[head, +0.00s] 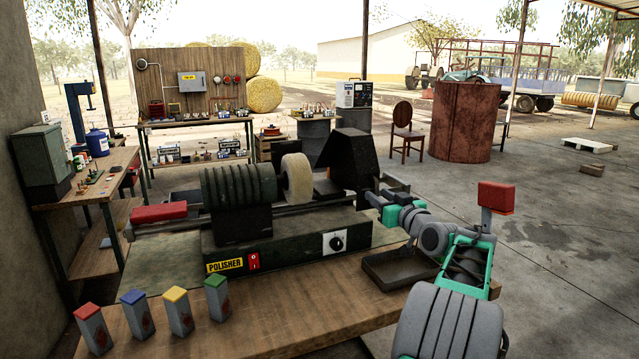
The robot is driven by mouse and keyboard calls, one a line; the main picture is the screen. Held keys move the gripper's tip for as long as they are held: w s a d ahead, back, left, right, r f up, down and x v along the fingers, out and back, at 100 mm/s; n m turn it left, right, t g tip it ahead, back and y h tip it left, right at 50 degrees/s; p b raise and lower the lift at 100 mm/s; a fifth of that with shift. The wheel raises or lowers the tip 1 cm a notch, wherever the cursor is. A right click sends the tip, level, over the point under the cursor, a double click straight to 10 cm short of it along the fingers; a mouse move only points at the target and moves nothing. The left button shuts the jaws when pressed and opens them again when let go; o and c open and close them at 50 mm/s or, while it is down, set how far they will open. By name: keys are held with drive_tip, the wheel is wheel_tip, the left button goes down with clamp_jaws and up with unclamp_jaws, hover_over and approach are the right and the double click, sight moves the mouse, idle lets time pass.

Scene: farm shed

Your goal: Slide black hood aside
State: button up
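The black hood (352,160) is a dark, tapered cover standing at the right end of the polisher (290,232), just right of the pale polishing wheel (297,179). My arm reaches in from the lower right. My gripper (370,198) is at the hood's lower right side, close to it or touching it; I cannot tell which. The fingertips are small and dark against the machine, so I cannot see whether they are open or shut. The hood's far side is hidden.
A shallow dark tray (398,268) lies beneath my arm on the wooden bench (290,310). Several grey blocks with coloured tops (178,311) stand at the bench's front left. A red-ended handle (158,212) sticks out left of the polisher. A red post top (496,197) rises behind my arm.

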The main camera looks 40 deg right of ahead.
drive_tip(key=b+v, duration=0.5)
drive_tip(key=v, duration=0.4)
drive_tip(key=shift+b, duration=0.3)
idle(0.3)
